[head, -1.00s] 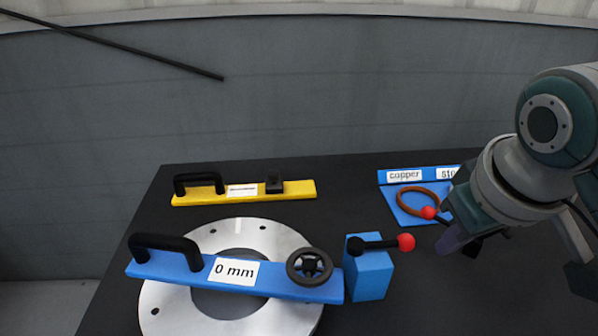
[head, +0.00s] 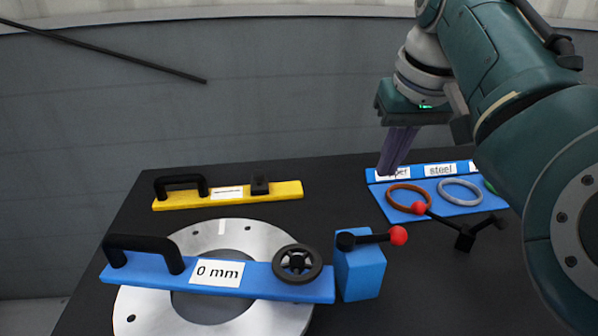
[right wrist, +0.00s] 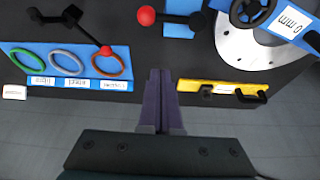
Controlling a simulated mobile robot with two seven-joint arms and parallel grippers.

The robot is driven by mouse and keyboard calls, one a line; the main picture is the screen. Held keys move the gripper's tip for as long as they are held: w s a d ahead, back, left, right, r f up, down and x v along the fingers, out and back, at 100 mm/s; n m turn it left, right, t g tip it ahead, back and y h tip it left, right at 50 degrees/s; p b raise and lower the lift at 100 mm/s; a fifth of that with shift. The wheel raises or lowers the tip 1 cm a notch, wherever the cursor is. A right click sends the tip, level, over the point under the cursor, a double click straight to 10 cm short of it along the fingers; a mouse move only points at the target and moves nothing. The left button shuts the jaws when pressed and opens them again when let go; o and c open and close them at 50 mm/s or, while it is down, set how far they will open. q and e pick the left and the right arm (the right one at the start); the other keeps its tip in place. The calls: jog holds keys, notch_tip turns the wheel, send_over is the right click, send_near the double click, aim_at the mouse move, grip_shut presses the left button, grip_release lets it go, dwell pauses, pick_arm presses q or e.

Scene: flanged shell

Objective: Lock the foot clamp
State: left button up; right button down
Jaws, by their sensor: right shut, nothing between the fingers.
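A blue block (head: 360,272) stands at the right edge of the flanged shell (head: 250,318). A black lever (head: 372,239) with a red knob (head: 398,235) lies across its top, pointing right. A second black lever (head: 440,222) with a red knob (head: 418,208) stands further right, by the ring tray. I cannot tell which of the two is the foot clamp. My right gripper (head: 388,172) is shut and empty, above the tray's left back corner, apart from both levers. In the right wrist view its fingers (right wrist: 160,75) are together over bare dark table. My left gripper is not in view.
A blue bar (head: 150,278) labelled "0 mm", with a black handle and handwheel (head: 298,263), lies across the shell. A yellow bar (head: 285,190) lies behind it. The blue tray (head: 378,190) holds copper and steel rings and a green one.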

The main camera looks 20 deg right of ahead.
aim_at(379, 237)
pick_arm(q)
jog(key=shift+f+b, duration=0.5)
jog(key=shift+b, duration=0.05)
pick_arm(e)
notch_tip(379, 237, down, 10)
jog(key=shift+s, duration=0.3)
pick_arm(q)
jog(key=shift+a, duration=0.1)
